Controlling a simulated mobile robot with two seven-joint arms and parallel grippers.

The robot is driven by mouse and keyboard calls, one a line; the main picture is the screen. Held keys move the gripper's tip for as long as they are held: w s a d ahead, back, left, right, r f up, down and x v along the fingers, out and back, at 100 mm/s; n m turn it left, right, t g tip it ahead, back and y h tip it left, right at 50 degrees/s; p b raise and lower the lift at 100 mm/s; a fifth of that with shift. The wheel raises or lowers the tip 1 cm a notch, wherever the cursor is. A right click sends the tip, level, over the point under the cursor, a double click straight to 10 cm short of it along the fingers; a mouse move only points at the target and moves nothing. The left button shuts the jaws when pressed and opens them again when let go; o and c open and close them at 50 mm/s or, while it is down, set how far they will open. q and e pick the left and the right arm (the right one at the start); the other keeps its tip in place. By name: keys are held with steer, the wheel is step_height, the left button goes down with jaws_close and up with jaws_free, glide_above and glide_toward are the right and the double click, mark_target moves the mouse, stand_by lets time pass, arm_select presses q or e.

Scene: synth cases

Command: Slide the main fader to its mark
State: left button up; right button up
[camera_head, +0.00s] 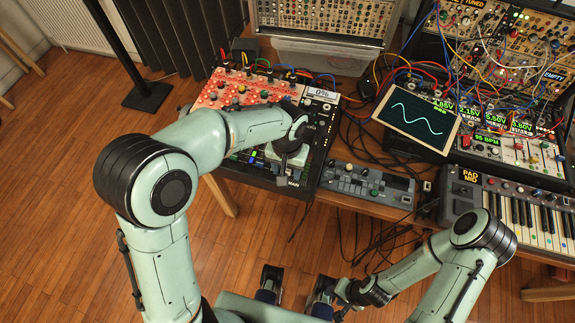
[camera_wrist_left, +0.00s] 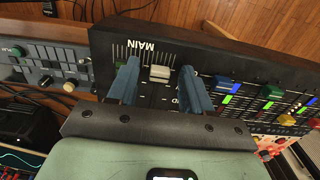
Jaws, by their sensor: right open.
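The main fader's pale cap (camera_wrist_left: 160,73) shows in the left wrist view, beside a printed scale (camera_wrist_left: 134,52) and near the MAIN label. My left gripper (camera_wrist_left: 162,88) is open, its two blue fingers on either side of the cap with a gap showing on each side. The mixer (camera_head: 323,130) shows in the head view, with a small display (camera_head: 321,93) reading 0%. My left wrist covers the fader and the left fingers there. My right gripper (camera_head: 295,285) is open and empty, low in front of the table. I cannot make out the mark.
Coloured fader caps, among them a blue one (camera_wrist_left: 226,87), line the mixer beside the left fingers. A small grey control box (camera_head: 366,185) sits right of the mixer. A tablet with a waveform (camera_head: 416,113), a keyboard (camera_head: 520,213) and many cables fill the right side.

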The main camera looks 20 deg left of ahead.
mark_target(287, 171)
arm_select(q)
steer(key=shift+w+r, duration=0.1)
steer(key=shift+r, duration=0.25)
step_height(287, 171, up, 13)
steer(key=p, duration=0.2)
steer(key=shift+f, duration=0.15)
stand_by(0.5)
